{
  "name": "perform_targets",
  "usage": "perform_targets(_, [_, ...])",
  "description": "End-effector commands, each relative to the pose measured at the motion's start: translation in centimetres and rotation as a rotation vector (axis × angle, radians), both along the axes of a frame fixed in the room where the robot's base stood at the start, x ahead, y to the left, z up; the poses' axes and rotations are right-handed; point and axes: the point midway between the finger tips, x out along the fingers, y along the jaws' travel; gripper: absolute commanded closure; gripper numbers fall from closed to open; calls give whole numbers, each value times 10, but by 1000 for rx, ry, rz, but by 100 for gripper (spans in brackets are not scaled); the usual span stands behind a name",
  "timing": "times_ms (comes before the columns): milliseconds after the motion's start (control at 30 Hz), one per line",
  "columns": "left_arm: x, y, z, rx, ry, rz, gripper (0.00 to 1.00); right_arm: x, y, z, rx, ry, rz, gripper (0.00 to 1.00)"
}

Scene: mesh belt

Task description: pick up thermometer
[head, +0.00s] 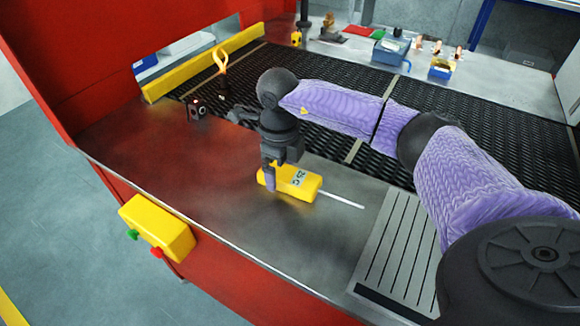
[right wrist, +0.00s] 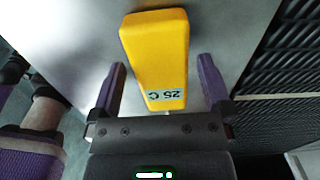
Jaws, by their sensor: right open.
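The thermometer (head: 298,183) is a yellow block with a "25 C" display and a thin pale probe pointing right. It lies on the metal table beside the black mesh belt. My right gripper (head: 270,180) is over it, and in the head view its near finger hides part of the body. In the right wrist view the thermometer (right wrist: 155,50) lies between the two purple fingers of my open right gripper (right wrist: 161,85), with a gap on each side. I cannot tell whether the fingers reach down around it. My left gripper is not clearly in view.
The black mesh belt (head: 330,100) runs behind the table. A slatted grate (head: 400,245) lies to the right. A small dark object (head: 196,108) stands at the belt's left end. Blue bins (head: 390,50) stand at the back. A yellow button box (head: 157,228) is on the front.

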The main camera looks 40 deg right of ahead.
Motion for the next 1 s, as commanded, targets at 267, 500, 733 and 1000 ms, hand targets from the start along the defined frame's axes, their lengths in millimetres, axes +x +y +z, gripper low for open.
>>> perform_targets(267, [3,-1,-2,-2,-7,0,100,0,0,-11,0,-1,0,0])
perform_targets(500, [5,-1,-2,-2,-10,-1,100,0,0,-11,0,-1,0,44])
perform_targets(733, [5,-1,-2,-2,-11,-1,100,0,0,-11,0,-1,0,92])
perform_targets(1000, [5,-1,1,-2,-11,-1,100,1,0,-1,0,-2,0,92])
